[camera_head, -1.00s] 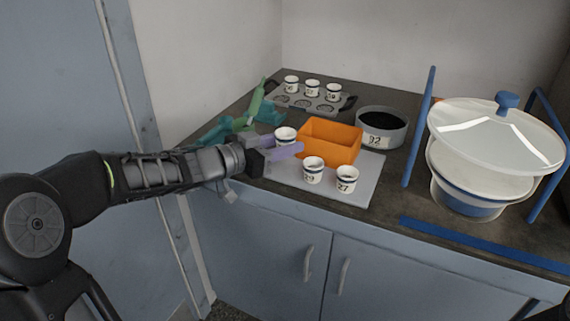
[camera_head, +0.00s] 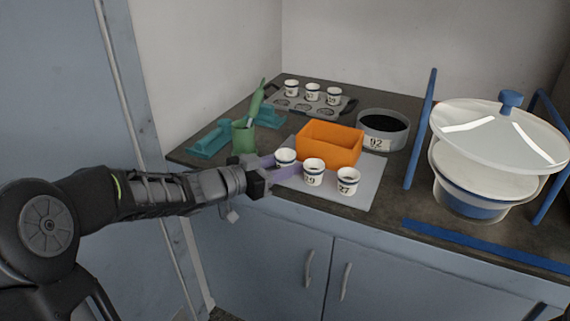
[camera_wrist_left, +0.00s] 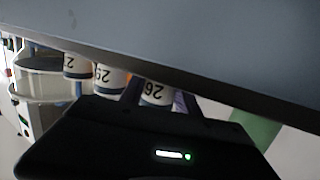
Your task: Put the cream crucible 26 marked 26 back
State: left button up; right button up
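The cream crucible 26 (camera_head: 286,156), white with a dark band, is at the left end of a row on the grey mat (camera_head: 362,196). My left gripper's (camera_head: 279,168) purple fingers are on either side of it and look closed on it. In the left wrist view, its marking 26 shows upside down on the crucible (camera_wrist_left: 156,94), between the fingers (camera_wrist_left: 157,97). Its base is hidden by the near finger in the head view, so I cannot tell whether it touches the mat. My right gripper is not in view.
Crucibles 29 (camera_head: 313,172) and 27 (camera_head: 347,182) stand close to the right. An orange bin (camera_head: 331,146) is just behind. A green holder (camera_head: 243,138) is at the left. Further back are a grey rack (camera_head: 308,105) with three crucibles and a round pan marked 92 (camera_head: 382,130).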

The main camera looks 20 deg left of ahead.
pick_arm(q)
jog(key=o, duration=0.4)
jog(key=shift+r, duration=0.25)
jog(key=p+v, duration=0.2)
jog(key=v, duration=1)
jog(key=shift+p, duration=0.4)
jog(key=shift+f, duration=0.15)
